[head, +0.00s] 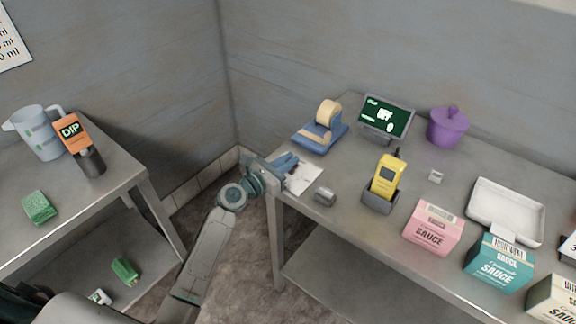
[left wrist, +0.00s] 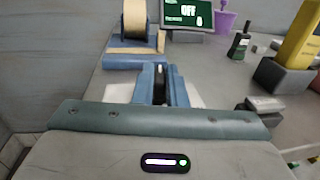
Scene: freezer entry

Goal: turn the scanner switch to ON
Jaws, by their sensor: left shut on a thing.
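My left gripper (head: 291,163) is at the near left corner of the right table, over a white sheet or plate (head: 305,178). In the left wrist view its blue fingers (left wrist: 161,88) are shut on a narrow dark piece (left wrist: 160,72) with a white mark; it looks like the switch knob, but the fingers hide most of it. A yellow scanner (head: 387,174) stands in a grey cradle (head: 380,203). My right gripper is not in view.
A tape dispenser (head: 320,134) stands just behind the gripper, and a small grey block (head: 325,196) lies to its right. Farther right are a purple pot (head: 447,128), a white tray (head: 508,212) and several sauce boxes (head: 434,229). A gap separates the left table (head: 110,165).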

